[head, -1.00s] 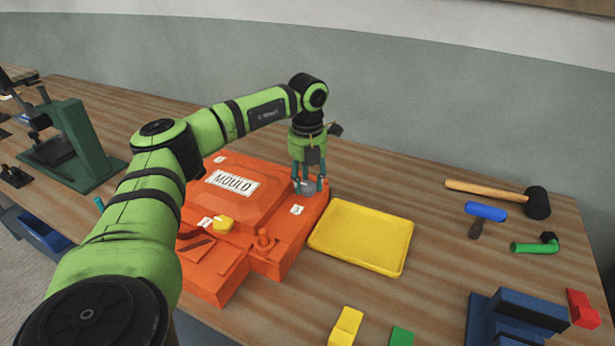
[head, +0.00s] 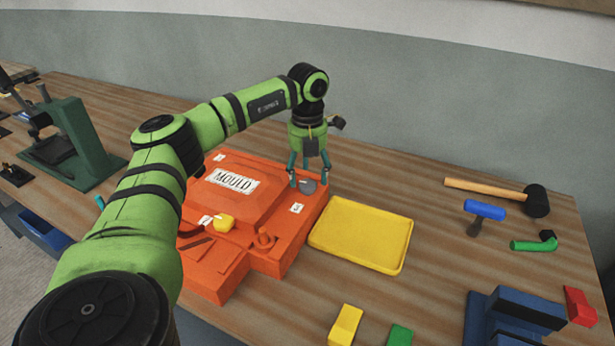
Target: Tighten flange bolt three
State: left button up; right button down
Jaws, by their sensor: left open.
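The orange mould (head: 232,205) with a "MOULD" plate sits on the bench. A grey round bolt head (head: 308,187) is at its back right corner, just behind a small white label that seems to read 3 (head: 297,208). My left gripper (head: 309,184) points down over this corner. It is open, with one teal finger on each side of the grey head. I cannot tell whether the fingers touch it. A yellow knob (head: 224,222) sits by another label at the front left, and an orange knob (head: 265,237) stands at the front right. My right gripper is not in view.
An empty yellow tray (head: 361,236) lies right of the mould. A mallet (head: 490,194), a blue-headed hammer (head: 484,211) and a green elbow piece (head: 534,246) lie farther right. A blue block (head: 515,318) is at the front right; a green press (head: 80,145) stands left.

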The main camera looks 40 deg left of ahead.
aim_at(308, 182)
pick_arm(q)
notch_tip(308, 182, up, 10)
dwell(0.3)
jog(key=shift+r, duration=0.1)
dwell(0.3)
